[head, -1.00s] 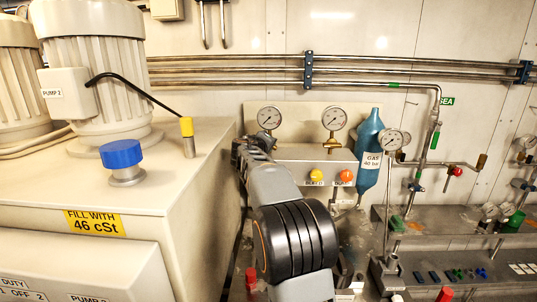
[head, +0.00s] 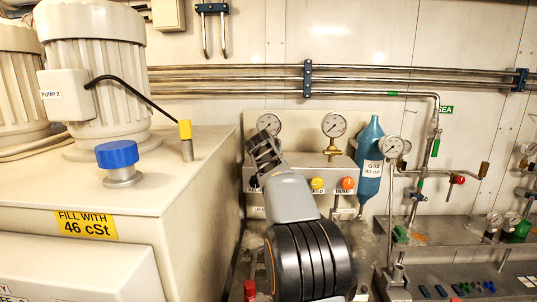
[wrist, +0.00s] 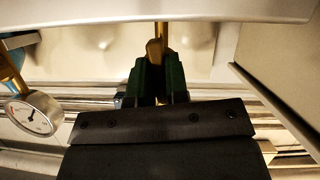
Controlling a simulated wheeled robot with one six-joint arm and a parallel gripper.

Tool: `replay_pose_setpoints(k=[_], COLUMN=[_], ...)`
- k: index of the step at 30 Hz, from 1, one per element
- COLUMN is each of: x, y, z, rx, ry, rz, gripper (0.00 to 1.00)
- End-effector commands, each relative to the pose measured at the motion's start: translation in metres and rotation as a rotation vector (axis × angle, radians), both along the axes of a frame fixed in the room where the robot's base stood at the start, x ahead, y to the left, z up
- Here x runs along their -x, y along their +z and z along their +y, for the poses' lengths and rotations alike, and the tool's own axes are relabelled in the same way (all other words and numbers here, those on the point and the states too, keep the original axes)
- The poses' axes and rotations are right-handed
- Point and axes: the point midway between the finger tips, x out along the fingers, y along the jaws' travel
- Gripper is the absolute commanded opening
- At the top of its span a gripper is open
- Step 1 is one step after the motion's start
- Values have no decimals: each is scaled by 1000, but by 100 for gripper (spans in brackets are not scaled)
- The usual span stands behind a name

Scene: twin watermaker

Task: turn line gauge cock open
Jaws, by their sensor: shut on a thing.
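My gripper (head: 262,148) reaches up in front of the left pressure gauge (head: 269,123) on the cream gauge panel and covers part of it. In the wrist view, my gripper's green fingers (wrist: 158,80) are shut on a small brass piece, which I take to be the line gauge cock (wrist: 154,50). A brass stem (wrist: 162,33) runs beyond it. The cock is hidden behind my gripper in the head view, and its exact angle is hard to tell.
A second gauge (head: 334,125) on a brass fitting stands to the right and shows in the wrist view (wrist: 35,112). Below are a yellow knob (head: 317,183) and an orange knob (head: 348,183). A blue gas bottle (head: 370,165) stands right; a cream tank (head: 190,190) borders the left.

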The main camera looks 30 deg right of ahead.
Motion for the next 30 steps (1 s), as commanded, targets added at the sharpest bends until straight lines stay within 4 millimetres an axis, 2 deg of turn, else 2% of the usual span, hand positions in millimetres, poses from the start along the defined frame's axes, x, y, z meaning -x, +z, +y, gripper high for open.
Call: replay_pose_setpoints(k=[12, 28, 29, 30], x=[0, 0, 0, 0], y=[-1, -1, -1, -1], z=[0, 0, 0, 0], rx=[-119, -135, -135, -135], ry=[-1, -1, -1, -1], rz=[-88, -98, -98, -98], gripper=[0, 0, 18, 22])
